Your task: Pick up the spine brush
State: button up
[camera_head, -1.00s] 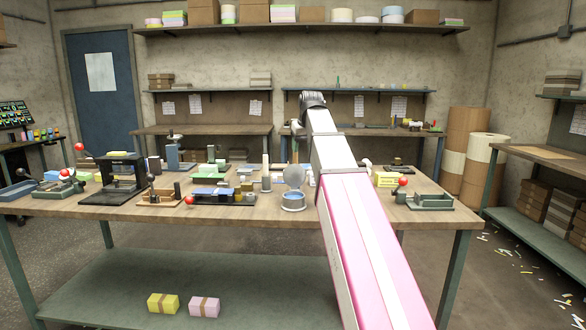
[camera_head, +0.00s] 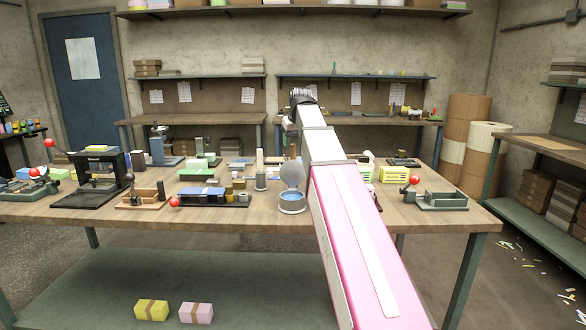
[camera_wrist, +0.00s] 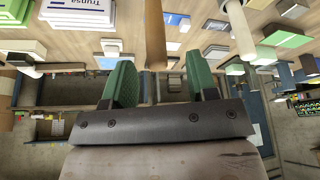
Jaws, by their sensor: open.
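My gripper (camera_wrist: 160,76) shows in the wrist view as two green fingers set apart with nothing clamped between them. The wrist picture looks upside down. A brown upright wooden rod (camera_wrist: 155,35), perhaps the handle of the spine brush, stands ahead and lines up with the gap between the fingers. I cannot see bristles, so I cannot confirm it is the brush. In the head view a brown rod (camera_head: 293,152) rises behind a round clear lid. My gripper's fingers are hidden in the head view.
A beige cylinder (camera_head: 260,165) stands left of the rod; it also shows in the wrist view (camera_wrist: 240,30). A blue-filled pot (camera_head: 291,204) stands in front. Several presses and trays crowd the worktable (camera_head: 400,218). The front edge strip is fairly clear.

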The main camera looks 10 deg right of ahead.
aim_at(292, 152)
jog(key=shift+x, duration=2.85)
jog(key=shift+w+d, duration=0.15)
jog(key=shift+c, duration=0.3)
grip_shut()
